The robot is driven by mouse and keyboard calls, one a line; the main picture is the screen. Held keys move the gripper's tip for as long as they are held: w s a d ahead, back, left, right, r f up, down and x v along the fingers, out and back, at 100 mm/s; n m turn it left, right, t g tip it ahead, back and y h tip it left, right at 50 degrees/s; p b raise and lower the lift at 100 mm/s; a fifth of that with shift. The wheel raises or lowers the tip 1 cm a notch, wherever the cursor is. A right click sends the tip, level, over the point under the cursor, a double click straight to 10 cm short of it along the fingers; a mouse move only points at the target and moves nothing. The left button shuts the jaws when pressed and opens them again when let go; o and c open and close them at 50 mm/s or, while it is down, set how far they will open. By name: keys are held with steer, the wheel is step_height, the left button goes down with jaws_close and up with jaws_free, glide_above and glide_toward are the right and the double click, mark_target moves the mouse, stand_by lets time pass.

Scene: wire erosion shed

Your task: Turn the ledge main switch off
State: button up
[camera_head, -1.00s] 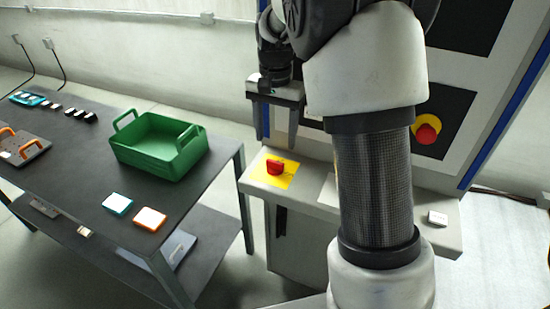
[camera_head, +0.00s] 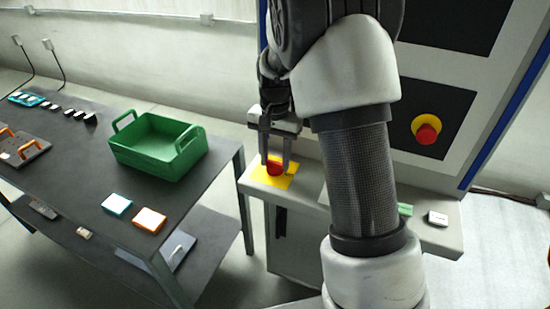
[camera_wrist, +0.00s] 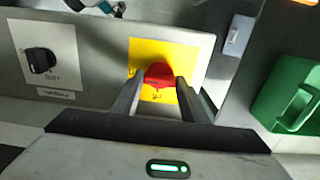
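The ledge main switch is a red rotary knob (camera_head: 274,168) on a yellow plate (camera_head: 285,181) at the left end of the grey machine ledge. My gripper (camera_head: 275,163) points down over it, one finger on each side of the knob. In the wrist view the knob (camera_wrist: 158,73) shows between the two fingertips, on the yellow plate (camera_wrist: 185,57). The fingers are apart, with a slight gap seeming to show beside the knob; I cannot tell contact for certain. Part of the knob and its markings is hidden.
A black rotary knob (camera_wrist: 40,60) sits on a pale plate along the same ledge. A red emergency button (camera_head: 426,131) on yellow is on the machine front. A dark table with a green crate (camera_head: 193,137) stands left. A white rocker switch (camera_head: 438,218) is at the ledge's right.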

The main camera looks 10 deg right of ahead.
steer(key=c, duration=0.3)
steer(key=shift+c, duration=0.2)
steer(key=shift+n, duration=0.3)
steer(key=n, duration=1.2)
steer(key=shift+r+n, duration=0.1)
steer(key=shift+n, duration=0.2)
steer(key=n+p, duration=0.1)
steer(key=n, duration=0.3)
steer(key=shift+n, duration=0.3)
steer(key=o, duration=1.1)
steer(key=shift+c, duration=0.2)
